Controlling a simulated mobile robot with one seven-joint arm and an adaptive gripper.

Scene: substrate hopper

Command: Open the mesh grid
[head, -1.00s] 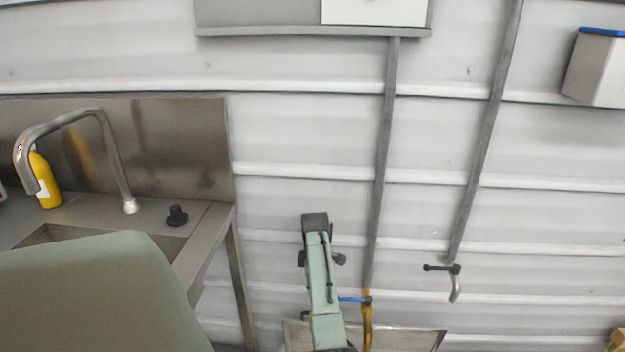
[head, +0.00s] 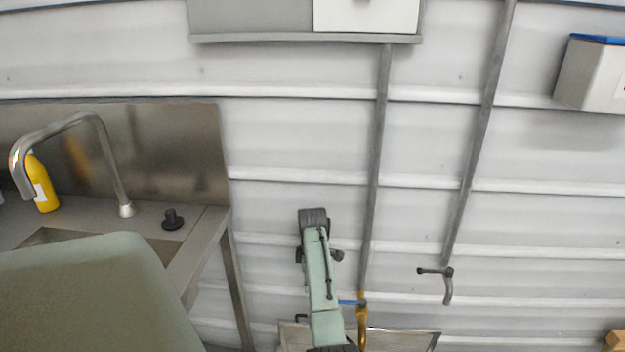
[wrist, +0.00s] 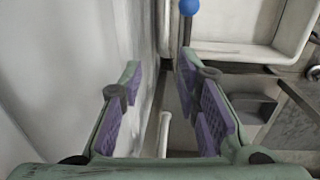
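My gripper (wrist: 158,75) shows in the wrist view with its two purple-padded green fingers spread apart. A pale upright panel edge and a light rod (wrist: 164,135) show in the gap between the fingers. I cannot tell whether either pad touches anything. I cannot make out the mesh grid for certain in either view. My gripper is not recognisable in the head view.
In the wrist view, a pale tray (wrist: 240,55) lies at upper right and a pale wall (wrist: 50,90) is close on the left. In the head view, a steel sink counter (head: 190,225) is at left. A metal tray (head: 400,340) is at bottom centre.

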